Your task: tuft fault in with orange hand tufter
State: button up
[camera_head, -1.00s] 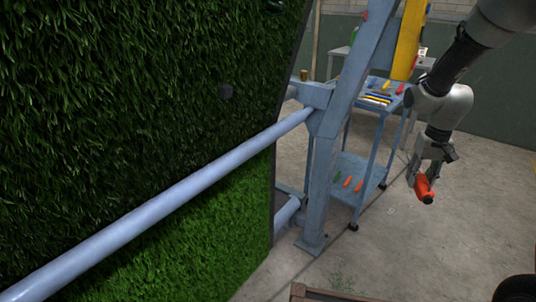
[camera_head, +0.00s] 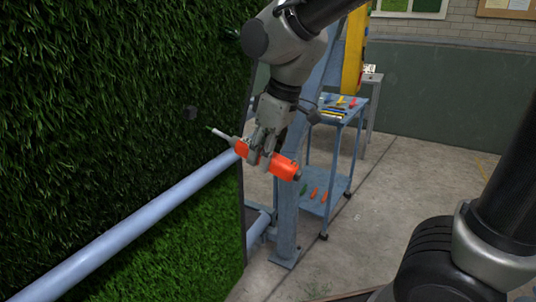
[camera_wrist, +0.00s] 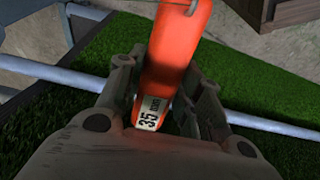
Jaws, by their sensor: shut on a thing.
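My gripper (camera_head: 262,145) is shut on the orange hand tufter (camera_head: 284,168) and holds it in front of the turf's right edge, above the blue rail. The tufter's thin pale tip (camera_head: 218,133) points left toward the hanging turf (camera_head: 110,90). In the wrist view the tufter's orange body (camera_wrist: 175,50) lies between the fingers, with a white label reading 35. Its tip is hidden there.
A blue rail (camera_head: 130,220) crosses in front of the turf, joined to a blue upright post (camera_head: 288,225). Behind it stands a blue cart (camera_head: 350,112) with several tools on its top and lower shelf. Bare concrete floor lies to the right.

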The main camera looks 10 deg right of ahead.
aim_at(241, 137)
jog(key=shift+w+a+r, duration=0.3)
jog(key=shift+w+a, duration=0.4)
jog(key=shift+a, duration=0.1)
jog(key=shift+w+a+r, duration=0.3)
jog(key=shift+w+a, duration=0.35)
jog(key=shift+a, duration=0.2)
jog(key=shift+w+a+r, duration=0.3)
jog(key=shift+w+a, duration=0.4)
jog(key=shift+a, duration=0.1)
jog(key=shift+w+a+r, duration=0.25)
jog(key=shift+w+a, duration=0.25)
jog(key=shift+a, duration=0.15)
jog(key=shift+w+a+r, duration=0.2)
jog(key=shift+w+a, duration=0.25)
jog(key=shift+a, duration=0.15)
jog(key=shift+w+d, duration=0.1)
jog(key=shift+d, duration=0.05)
jog(key=shift+a, duration=0.2)
dwell(1.4)
